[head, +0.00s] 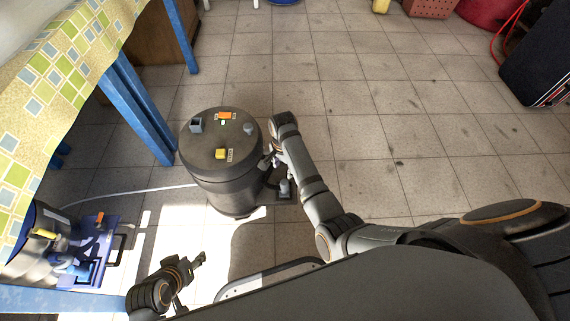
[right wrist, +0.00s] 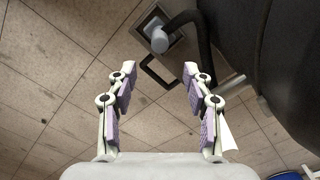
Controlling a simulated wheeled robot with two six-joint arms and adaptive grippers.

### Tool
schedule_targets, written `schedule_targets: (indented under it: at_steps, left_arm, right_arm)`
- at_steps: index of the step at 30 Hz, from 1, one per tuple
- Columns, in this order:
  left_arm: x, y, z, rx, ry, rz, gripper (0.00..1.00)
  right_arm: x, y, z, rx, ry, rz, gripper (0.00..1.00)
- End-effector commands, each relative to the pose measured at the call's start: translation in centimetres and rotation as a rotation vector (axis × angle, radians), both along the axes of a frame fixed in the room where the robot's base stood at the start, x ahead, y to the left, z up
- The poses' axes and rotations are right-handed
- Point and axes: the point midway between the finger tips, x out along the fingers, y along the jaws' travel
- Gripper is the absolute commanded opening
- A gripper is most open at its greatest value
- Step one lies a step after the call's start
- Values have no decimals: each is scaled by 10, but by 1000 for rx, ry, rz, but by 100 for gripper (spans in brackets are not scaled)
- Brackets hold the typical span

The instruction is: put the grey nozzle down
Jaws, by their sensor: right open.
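The grey nozzle (right wrist: 158,40) is at the end of a black hose (right wrist: 185,20) and is over a dark square frame on the floor, beside the dark drum. It also shows in the head view (head: 284,187), just below my right gripper. I cannot tell whether it stands in the frame or on it. My right gripper (right wrist: 153,72) is open, with nothing between its fingers; the nozzle is beyond the fingertips, apart from them. In the head view my right gripper (head: 272,160) is beside the drum. My left gripper (head: 199,259) is low at the left, away from the nozzle; its jaws are too small to read.
The dark drum (head: 225,190), with small coloured parts on its lid, stands left of my right gripper. A blue-legged table (head: 135,105) is at the left, with a blue tool carrier (head: 98,250) below. The tiled floor (head: 400,110) at the right is mostly clear.

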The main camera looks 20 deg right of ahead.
Motion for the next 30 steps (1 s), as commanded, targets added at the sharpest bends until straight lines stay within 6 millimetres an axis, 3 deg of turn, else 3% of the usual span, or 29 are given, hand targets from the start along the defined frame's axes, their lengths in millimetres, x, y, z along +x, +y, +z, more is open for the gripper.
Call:
schedule_targets:
  at_steps: [5, 7, 10, 12, 14, 18, 21, 25, 30]
  left_arm:
    - [0, 0, 0, 0, -1, 0, 40]
    - [0, 0, 0, 0, -1, 0, 40]
    - [0, 0, 0, 0, -1, 0, 40]
    - [0, 0, 0, 0, -1, 0, 40]
    - [1, 0, 0, 0, -2, 0, 40]
    - [1, 0, 0, 0, -2, 0, 40]
    - [1, 0, 0, 0, -2, 0, 40]
    - [1, 0, 0, 0, -3, 0, 40]
    - [1, 0, 0, 0, -3, 0, 40]
  right_arm:
    - [-2, -1, -2, 1, -3, 6, 51]
    - [-13, -6, -12, 6, -17, 44, 51]
    - [-49, -22, -37, 18, -83, 186, 51]
    - [-83, -35, -49, 13, -158, 339, 51]
    - [-113, -45, -51, -2, -228, 483, 51]
    - [-172, -54, -32, -64, -372, 794, 51]
    - [-198, -53, -11, -103, -445, 952, 51]
    - [-212, -50, 5, -133, -494, 1055, 51]
    - [-213, -50, 8, -139, -502, 1073, 51]
